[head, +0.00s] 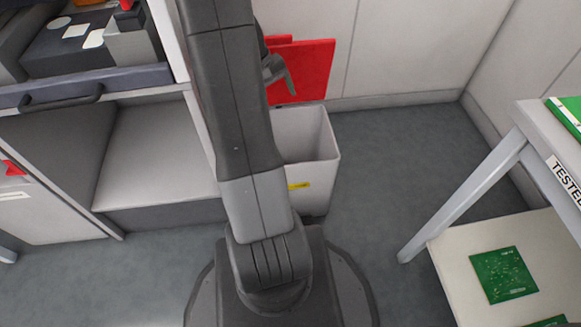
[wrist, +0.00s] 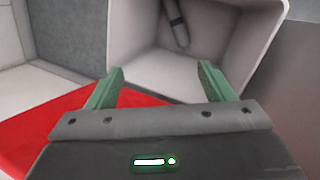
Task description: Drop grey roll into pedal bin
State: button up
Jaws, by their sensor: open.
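The white pedal bin (head: 322,150) stands on the floor behind my arm, its red lid (head: 310,68) raised. In the wrist view I look into the open bin (wrist: 120,25), and the lid (wrist: 50,128) shows at lower left. A grey roll (wrist: 177,24) with a darker end lies inside the bin, against its inner surface; its upper end is cut off by the frame. My gripper (wrist: 161,68) is open, with nothing between its green fingertips, above the bin and apart from the roll. In the head view my arm hides most of the gripper and part of the bin.
Floor (head: 395,160) is clear between bin and table. A wall is behind.

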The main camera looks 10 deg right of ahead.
jog(key=p+v, duration=0.1)
jog(key=v, duration=0.3)
jog(key=shift+r, duration=0.15)
jog(key=w+b+x, duration=0.1)
jog(key=b+x, duration=0.5)
jog(key=x, duration=0.8)
jog(key=shift+s+a+r+p, duration=0.1)
jog(key=shift+s+r+p, duration=0.15)
jog(key=shift+r+p, duration=0.8)
jog(key=shift+s+a+r+p, duration=0.1)
jog(key=shift+s+r+p, duration=0.15)
jog(key=shift+r+p, duration=0.75)
